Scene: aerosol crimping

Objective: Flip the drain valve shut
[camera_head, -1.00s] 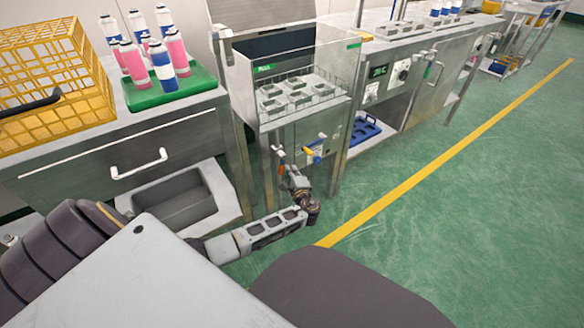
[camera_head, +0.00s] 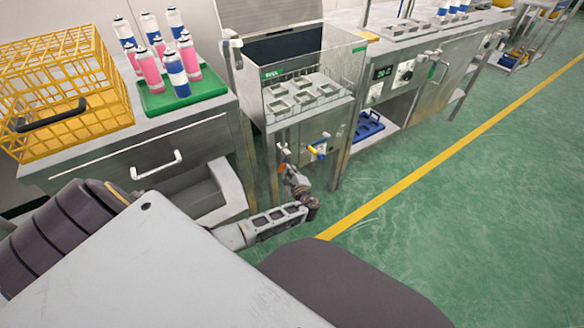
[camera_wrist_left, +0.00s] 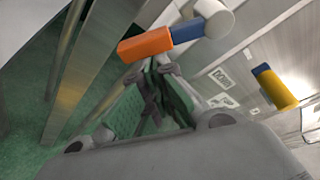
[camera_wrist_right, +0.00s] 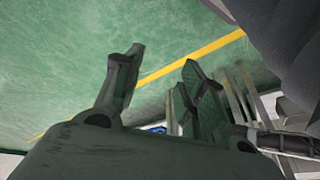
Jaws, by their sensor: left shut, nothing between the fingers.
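A valve lever with an orange end (camera_wrist_left: 145,45) and a blue middle (camera_wrist_left: 188,30) shows in the left wrist view, joined to a pale round knob. In the head view its orange part (camera_head: 286,151) is small, low on the front of the steel tank unit (camera_head: 312,138). My left gripper (camera_wrist_left: 158,68) is shut and empty, its tips just below the orange end; I cannot tell whether they touch. It also shows in the head view (camera_head: 285,164). A second valve with a yellow lever (camera_wrist_left: 275,87) sits to the right. My right gripper (camera_wrist_right: 158,75) is open and empty above the floor.
The tank's steel legs (camera_wrist_left: 85,70) stand close to the left of my left gripper. A yellow wire basket (camera_head: 60,90) and a green tray (camera_head: 185,95) with several cans stand on the left counter. The green floor to the right is clear.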

